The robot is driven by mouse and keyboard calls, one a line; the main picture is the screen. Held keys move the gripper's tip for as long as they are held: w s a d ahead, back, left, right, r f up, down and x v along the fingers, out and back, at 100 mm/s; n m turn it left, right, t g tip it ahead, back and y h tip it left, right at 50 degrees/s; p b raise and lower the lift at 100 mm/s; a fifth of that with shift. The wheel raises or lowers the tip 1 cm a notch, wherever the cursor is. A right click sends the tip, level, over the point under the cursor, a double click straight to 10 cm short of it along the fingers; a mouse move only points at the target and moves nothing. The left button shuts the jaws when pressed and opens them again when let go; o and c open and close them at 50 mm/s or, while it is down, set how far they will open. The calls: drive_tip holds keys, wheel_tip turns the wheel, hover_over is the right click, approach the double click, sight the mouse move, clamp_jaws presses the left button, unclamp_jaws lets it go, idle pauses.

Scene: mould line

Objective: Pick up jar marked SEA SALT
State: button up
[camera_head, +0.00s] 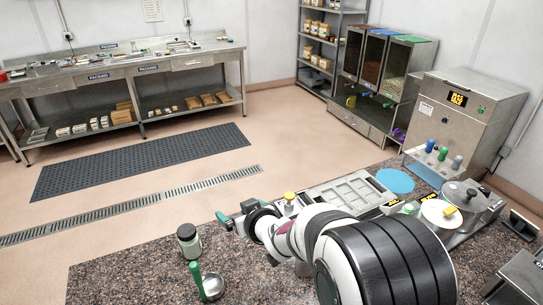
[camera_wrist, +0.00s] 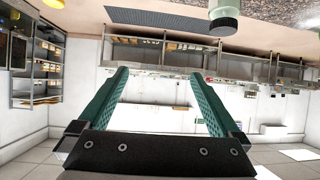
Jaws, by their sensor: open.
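A glass jar with a dark grey lid (camera_head: 188,247) stands upright on the speckled counter, left of my gripper. Its contents look pale, and no SEA SALT label can be read on it. The jar also shows upside down at the top edge of the wrist view (camera_wrist: 224,22), lid downward in the picture and partly cut off. My gripper (camera_head: 231,214) is to the right of the jar and apart from it. In the wrist view its two teal fingers (camera_wrist: 160,76) are spread wide with nothing between them.
A metal scoop with a green handle (camera_head: 211,287) lies just in front of the jar. A yellow-topped container (camera_head: 290,198) and a metal tray (camera_head: 345,191) are behind my arm. The speckled counter (camera_head: 120,265) is clear left of the jar.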

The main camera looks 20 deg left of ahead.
sight(192, 236)
drive_tip(key=s+a+f+n+g+y, duration=0.1)
drive_tip(key=s+a+f+n+y, duration=0.15)
drive_tip(key=a, duration=0.25)
drive_tip(key=s+a+f+n+g+y, duration=0.1)
drive_tip(key=s+a+g+y, duration=0.15)
drive_tip(key=a, duration=0.25)
drive_tip(key=shift+t+h, duration=0.45)
drive_tip(key=shift+h, duration=0.05)
drive_tip(key=f, duration=0.6)
drive_tip(key=shift+d+f, duration=0.3)
drive_tip(key=x, duration=0.7)
drive_tip(key=shift+w+a+f, duration=0.1)
drive_tip(key=shift+w+a, duration=0.05)
drive_tip(key=shift+a, duration=0.05)
clamp_jaws()
